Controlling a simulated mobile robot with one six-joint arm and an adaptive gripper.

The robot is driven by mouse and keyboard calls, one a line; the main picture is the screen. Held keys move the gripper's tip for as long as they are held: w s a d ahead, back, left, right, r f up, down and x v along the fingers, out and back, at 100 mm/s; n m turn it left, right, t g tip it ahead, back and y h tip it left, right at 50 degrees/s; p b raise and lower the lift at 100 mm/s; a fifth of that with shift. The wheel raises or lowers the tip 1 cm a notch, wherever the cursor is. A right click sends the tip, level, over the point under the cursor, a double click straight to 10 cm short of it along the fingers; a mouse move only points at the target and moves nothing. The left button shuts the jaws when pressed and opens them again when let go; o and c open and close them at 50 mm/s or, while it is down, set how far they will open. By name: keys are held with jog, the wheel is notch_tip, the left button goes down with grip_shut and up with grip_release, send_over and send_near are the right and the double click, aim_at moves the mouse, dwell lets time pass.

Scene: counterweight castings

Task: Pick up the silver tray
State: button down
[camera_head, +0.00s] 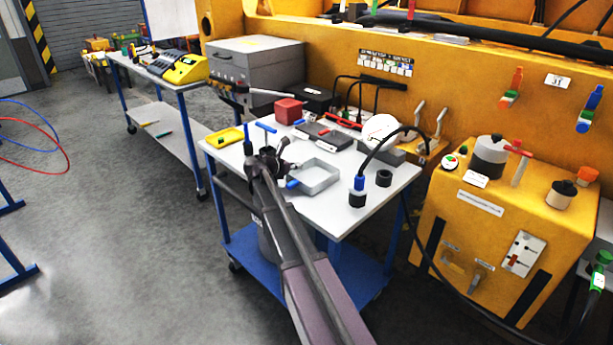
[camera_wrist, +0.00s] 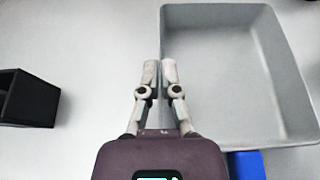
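The silver tray (camera_head: 331,186) is a shallow, grey, open square tray on the white top of the cart, just right of my gripper (camera_head: 284,166). In the wrist view the tray (camera_wrist: 233,148) fills the upper right, and its inside looks empty. My gripper (camera_wrist: 159,72) has its two fingers close together at the tray's left wall, one on each side of it, with that wall in the narrow gap. The fingers look shut on the wall. The tray appears to rest on the cart top. In the head view my wrist hides the fingertips' contact.
A blue object (camera_wrist: 246,165) lies against the tray's near edge. A black box (camera_wrist: 28,98) stands left in the wrist view. The cart (camera_head: 238,170) also bears a yellow tray (camera_head: 224,140), a red box (camera_head: 289,111), a blue-and-black connector (camera_head: 358,190) and a black cap (camera_head: 384,178).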

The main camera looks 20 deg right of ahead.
jog(key=shift+r, duration=0.2)
notch_tip(320, 180, up, 10)
jog(key=p, duration=1)
jog(key=shift+f, duration=0.2)
jog(key=shift+r, duration=0.2)
dwell(0.4)
